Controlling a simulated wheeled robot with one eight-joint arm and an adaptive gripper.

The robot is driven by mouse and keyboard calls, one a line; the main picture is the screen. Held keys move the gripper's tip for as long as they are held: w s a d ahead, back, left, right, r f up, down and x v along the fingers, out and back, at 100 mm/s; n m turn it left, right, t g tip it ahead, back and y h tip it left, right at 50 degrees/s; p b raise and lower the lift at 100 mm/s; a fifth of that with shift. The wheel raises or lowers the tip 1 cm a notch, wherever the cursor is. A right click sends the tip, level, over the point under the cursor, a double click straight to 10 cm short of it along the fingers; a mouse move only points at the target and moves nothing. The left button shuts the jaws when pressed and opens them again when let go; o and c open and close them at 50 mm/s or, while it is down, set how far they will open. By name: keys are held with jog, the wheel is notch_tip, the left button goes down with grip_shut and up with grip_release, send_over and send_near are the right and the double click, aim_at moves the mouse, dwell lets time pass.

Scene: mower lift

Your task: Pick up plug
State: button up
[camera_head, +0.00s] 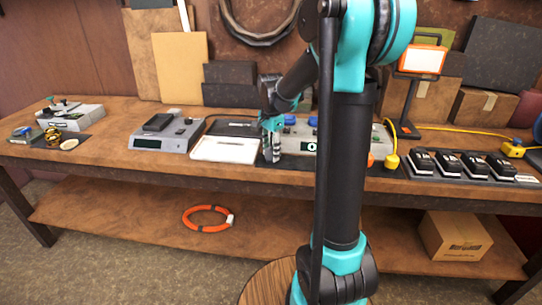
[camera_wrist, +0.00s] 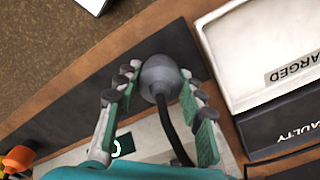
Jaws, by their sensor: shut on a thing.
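A dark grey, rounded plug (camera_wrist: 160,76) with a black cable sits between the two fingers of my gripper (camera_wrist: 158,88) in the wrist view. The fingers are shut on it, one on each side, and its cable runs down the picture between them. In the head view my gripper (camera_head: 271,148) points down near the front of the workbench, just right of the white tray. The plug is hard to make out there. I cannot tell whether it touches the mat below.
A white tray marked CHARGED (camera_wrist: 272,45) and a dark FAULTY tray (camera_wrist: 285,125) lie close beside my gripper. A grey unit (camera_head: 352,143) with blue knobs stands behind it. Several black batteries (camera_head: 450,163) and a yellow connector (camera_head: 391,160) are further right.

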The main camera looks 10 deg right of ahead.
jog(key=shift+c, duration=1.2)
jog(key=shift+r, duration=0.15)
